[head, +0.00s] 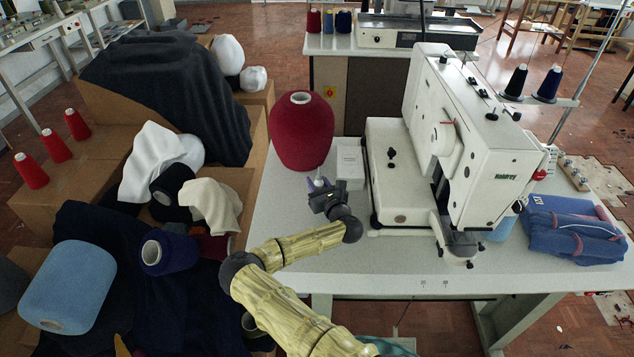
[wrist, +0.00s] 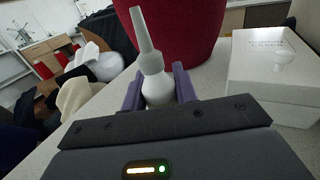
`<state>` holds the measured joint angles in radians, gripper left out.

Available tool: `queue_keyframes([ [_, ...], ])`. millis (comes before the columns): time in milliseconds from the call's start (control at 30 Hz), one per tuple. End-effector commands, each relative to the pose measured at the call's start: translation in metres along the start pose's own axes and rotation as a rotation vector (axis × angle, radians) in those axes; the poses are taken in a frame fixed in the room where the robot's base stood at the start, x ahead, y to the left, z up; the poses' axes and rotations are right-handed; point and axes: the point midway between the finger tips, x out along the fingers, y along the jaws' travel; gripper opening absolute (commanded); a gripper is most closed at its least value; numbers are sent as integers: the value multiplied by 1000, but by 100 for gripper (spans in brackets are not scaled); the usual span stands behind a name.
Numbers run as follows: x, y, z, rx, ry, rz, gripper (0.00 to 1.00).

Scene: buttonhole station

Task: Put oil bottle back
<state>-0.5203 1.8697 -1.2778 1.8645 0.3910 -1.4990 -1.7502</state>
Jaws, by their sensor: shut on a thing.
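The oil bottle (wrist: 157,87) is small and white with a long grey tapered nozzle pointing up. In the wrist view it stands between the two purple fingers of my gripper (wrist: 157,92), which is shut on it. In the head view my gripper (head: 321,186) is over the table's left part, in front of a large red yarn cone (head: 301,135). Only the bottle's tip shows there, and its base is hidden. I cannot tell whether the bottle touches the table.
A white box (head: 350,166) stands just right of my gripper. The white sewing machine (head: 440,150) fills the table's middle. Folded blue garments (head: 570,232) lie at the right. The table's front strip (head: 400,262) is clear. Cardboard boxes with fabric and yarn cones crowd the left.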

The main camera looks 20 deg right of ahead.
Motion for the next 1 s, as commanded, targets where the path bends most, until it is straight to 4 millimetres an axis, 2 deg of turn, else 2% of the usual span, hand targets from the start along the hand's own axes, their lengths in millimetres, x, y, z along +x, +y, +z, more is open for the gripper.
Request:
queue_keyframes([
  [100,0,0,-4,0,0,0,3],
  [133,0,0,-3,0,0,0,35],
  [200,0,0,-2,0,0,0,48],
  [233,0,0,-2,0,1,0,51],
  [633,-1,0,1,0,1,0,51],
  [767,-16,-1,-1,-2,2,-3,51],
  [1000,-59,0,-1,-2,2,-2,51],
])
